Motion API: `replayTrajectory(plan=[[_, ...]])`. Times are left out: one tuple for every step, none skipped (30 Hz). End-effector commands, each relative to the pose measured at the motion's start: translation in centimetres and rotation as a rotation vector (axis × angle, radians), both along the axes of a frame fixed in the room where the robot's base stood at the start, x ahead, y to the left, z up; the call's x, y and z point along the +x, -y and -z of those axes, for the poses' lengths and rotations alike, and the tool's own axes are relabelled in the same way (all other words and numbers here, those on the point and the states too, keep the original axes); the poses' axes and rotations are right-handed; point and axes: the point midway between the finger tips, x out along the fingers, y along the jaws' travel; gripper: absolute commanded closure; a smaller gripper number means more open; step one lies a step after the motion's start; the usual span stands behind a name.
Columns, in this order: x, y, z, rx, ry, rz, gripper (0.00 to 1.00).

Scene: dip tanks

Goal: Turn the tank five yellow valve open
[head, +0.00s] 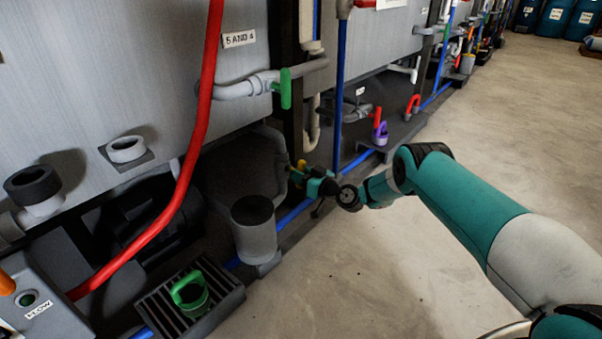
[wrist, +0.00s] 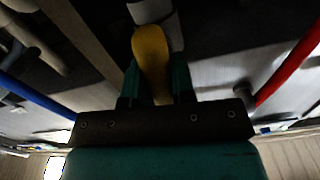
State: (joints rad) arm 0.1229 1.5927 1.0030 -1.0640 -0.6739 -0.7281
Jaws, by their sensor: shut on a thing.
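The yellow valve handle (wrist: 151,58) stands between the two fingers of my gripper (wrist: 155,88) in the wrist view. The fingers are shut on it, and its rounded end sticks out past them. In the head view my gripper (head: 308,180) is low beside the tank, next to the grey pipework. Only a small bit of the yellow handle (head: 301,164) shows there, and the rest is hidden by the gripper. A label reading "5 AND 4" (head: 239,39) is on the tank wall above.
A red hose (head: 205,110) and a blue pipe (head: 340,90) run near the gripper. A green-handled valve (head: 285,88) sits above it. A grey capped cylinder (head: 254,230) stands to its left. A green-handled item (head: 190,295) lies on a grate. The floor (head: 400,270) at right is clear.

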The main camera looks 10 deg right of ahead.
Motion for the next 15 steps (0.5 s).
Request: replayTrajectory(plan=[[0.09, 0.19, -0.04, -0.023, 0.016, 0.005, 1.00], [0.09, 0.19, -0.03, -0.034, 0.024, 0.006, 1.00], [0.09, 0.19, -0.01, -0.048, 0.034, 0.006, 1.00], [0.08, 0.19, 0.00, -0.057, 0.041, 0.006, 1.00], [0.08, 0.20, 0.00, -0.066, 0.047, 0.006, 1.00], [0.09, 0.21, 0.02, -0.075, 0.054, 0.006, 1.00], [0.09, 0.21, 0.02, -0.082, 0.059, 0.006, 1.00], [0.09, 0.21, 0.03, -0.088, 0.063, 0.006, 1.00], [0.09, 0.21, 0.03, -0.094, 0.068, 0.006, 1.00], [0.09, 0.21, 0.03, -0.097, 0.070, 0.006, 1.00], [0.10, 0.22, 0.03, -0.101, 0.072, 0.006, 1.00], [0.10, 0.22, 0.04, -0.105, 0.075, 0.006, 1.00], [0.11, 0.23, 0.04, -0.107, 0.077, 0.006, 1.00], [0.11, 0.23, 0.04, -0.109, 0.078, 0.006, 1.00], [0.11, 0.24, 0.04, -0.110, 0.079, 0.007, 1.00]])
